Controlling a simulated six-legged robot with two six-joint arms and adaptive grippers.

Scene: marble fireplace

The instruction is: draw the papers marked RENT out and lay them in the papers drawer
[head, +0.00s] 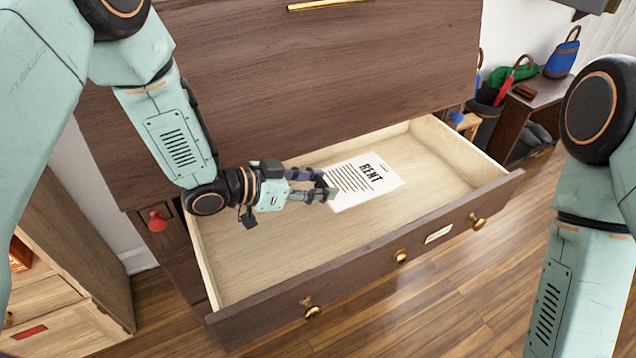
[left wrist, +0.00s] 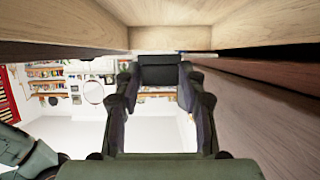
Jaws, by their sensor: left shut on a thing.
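A white paper marked RENT (head: 366,180) is in the head view, over the open drawer (head: 270,257) of the dark wooden cabinet. My left gripper (head: 326,188) is shut on the left edge of the paper, inside the drawer's outline. I cannot tell whether the paper touches the drawer floor. In the left wrist view the gripper (left wrist: 158,90) shows, with the drawer's pale wood beside it; the paper is not clear there. My right arm shows at the right of the head view, but its gripper is out of view.
The drawer front (head: 365,270) has several brass knobs and a small label plate (head: 439,234). The drawer floor is otherwise bare. A red knob (head: 157,221) sits left of the drawer. A low shelf (head: 530,105) with bags stands at the right.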

